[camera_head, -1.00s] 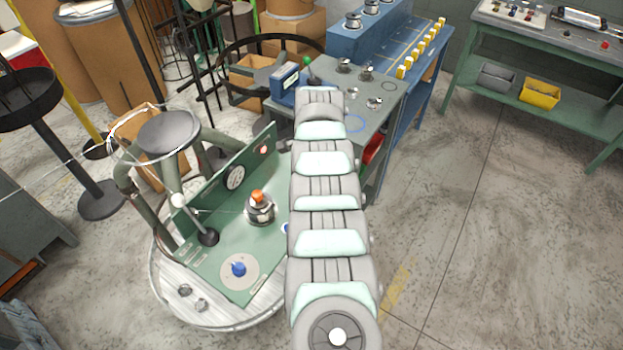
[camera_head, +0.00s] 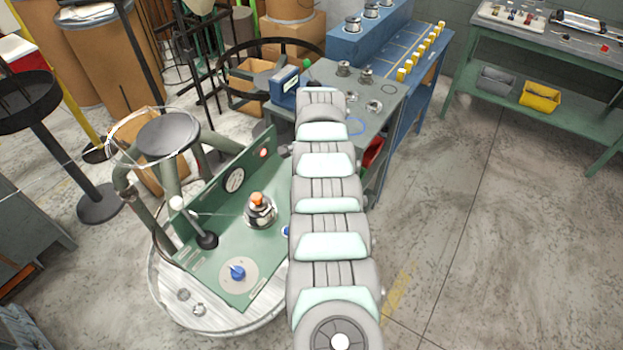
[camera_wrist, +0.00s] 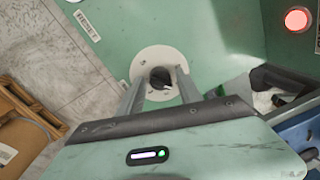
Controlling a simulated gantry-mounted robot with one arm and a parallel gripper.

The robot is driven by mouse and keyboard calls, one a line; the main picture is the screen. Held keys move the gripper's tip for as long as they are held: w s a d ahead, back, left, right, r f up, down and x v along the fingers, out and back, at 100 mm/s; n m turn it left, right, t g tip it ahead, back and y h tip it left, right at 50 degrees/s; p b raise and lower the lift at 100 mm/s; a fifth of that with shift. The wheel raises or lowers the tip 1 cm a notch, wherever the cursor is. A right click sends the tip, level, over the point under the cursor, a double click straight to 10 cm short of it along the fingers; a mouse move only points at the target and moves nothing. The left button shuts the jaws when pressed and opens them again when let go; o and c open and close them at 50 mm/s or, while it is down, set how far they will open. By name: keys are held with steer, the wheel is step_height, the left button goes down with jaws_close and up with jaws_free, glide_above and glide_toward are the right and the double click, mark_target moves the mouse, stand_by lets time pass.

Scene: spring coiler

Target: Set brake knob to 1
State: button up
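In the wrist view a dark knob (camera_wrist: 161,77) sits at the middle of a round white dial plate (camera_wrist: 146,60) on a green panel. My gripper (camera_wrist: 161,80) is open, with one finger on each side of the knob and a gap to it. The dial's marks are too small to read. In the head view my arm hides the gripper and part of the green panel (camera_head: 205,268). A blue knob (camera_head: 237,272) on a pale round plate shows on that panel. A second blue part (camera_head: 286,231) is mostly hidden behind my arm. I cannot read which is the brake knob.
The panel also carries a lever (camera_head: 205,238), a metal spindle with an orange top (camera_head: 258,208), a gauge (camera_head: 235,180) and a red light (camera_head: 264,153). A grey workbench (camera_head: 385,95) stands behind my arm. The floor at the right is clear.

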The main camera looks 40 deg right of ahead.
steer(key=shift+o, duration=0.7)
step_height(320, 180, up, 11)
steer(key=p, duration=0.1)
steer(key=shift+s+p, duration=0.3)
steer(key=shift+p, duration=0.1)
steer(key=shift+f, duration=0.1)
